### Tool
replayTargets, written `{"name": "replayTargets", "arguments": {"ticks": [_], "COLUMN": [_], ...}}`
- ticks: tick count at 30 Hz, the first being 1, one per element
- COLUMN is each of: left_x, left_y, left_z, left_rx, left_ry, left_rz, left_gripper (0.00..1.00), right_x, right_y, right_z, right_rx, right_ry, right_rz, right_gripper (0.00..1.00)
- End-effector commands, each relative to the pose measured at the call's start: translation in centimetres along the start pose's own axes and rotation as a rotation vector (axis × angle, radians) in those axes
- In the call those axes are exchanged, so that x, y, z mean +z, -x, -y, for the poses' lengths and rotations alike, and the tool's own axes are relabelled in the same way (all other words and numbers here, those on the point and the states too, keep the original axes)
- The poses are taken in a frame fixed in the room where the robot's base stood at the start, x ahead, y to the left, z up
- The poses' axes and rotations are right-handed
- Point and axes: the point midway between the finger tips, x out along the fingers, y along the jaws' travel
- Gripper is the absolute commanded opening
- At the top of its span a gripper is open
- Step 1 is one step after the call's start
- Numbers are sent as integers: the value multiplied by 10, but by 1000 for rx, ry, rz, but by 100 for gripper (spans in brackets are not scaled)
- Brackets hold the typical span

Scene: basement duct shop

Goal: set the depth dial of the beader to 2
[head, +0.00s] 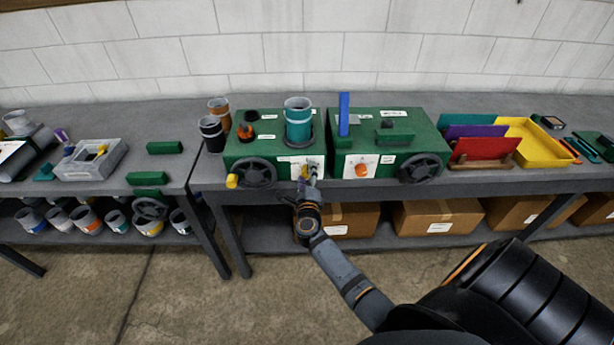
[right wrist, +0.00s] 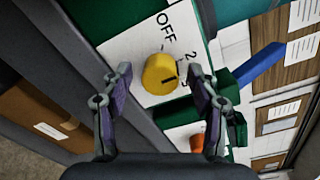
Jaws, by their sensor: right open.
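Two green machines stand on the bench, a left one (head: 240,148) and a right one (head: 374,138); I cannot read which is the beader. In the right wrist view a round yellow dial (right wrist: 160,74) sits on a white plate (right wrist: 124,52) marked OFF, 2 and a partly hidden figure. A dark pointer line on the dial runs toward the right; its exact setting is unclear. My right gripper (right wrist: 160,84) is open, its fingers on either side of the dial with gaps visible. In the head view this gripper (head: 308,180) is at the left machine's front plate, largely covering the dial. My left gripper is not in view.
An orange dial (head: 362,171) is on the right machine, with a black handwheel (head: 420,168) beside it. Another handwheel (head: 254,173) is left of my right gripper. A teal pipe (head: 298,120) stands on the left machine. Cardboard boxes (head: 437,217) fill the lower shelf.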

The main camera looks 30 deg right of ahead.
Motion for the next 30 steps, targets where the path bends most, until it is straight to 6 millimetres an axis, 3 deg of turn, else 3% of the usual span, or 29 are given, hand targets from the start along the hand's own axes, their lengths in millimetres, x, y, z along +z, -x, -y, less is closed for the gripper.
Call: {"name": "replayTargets", "arguments": {"ticks": [5, 12, 18, 30], "left_x": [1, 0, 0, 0], "left_y": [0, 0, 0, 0], "left_z": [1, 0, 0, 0], "left_rx": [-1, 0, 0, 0], "left_ry": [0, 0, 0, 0], "left_rz": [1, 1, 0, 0], "left_gripper": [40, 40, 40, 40], "right_x": [0, -1, -1, 0], "right_y": [16, 75, 110, 120], "right_z": [-1, -2, -1, 0], "right_rx": [2, 4, 3, 0], "right_ry": [-2, -2, -1, 1], "right_rz": [0, -4, -2, 0], "right_gripper": [60, 60, 60, 60]}}
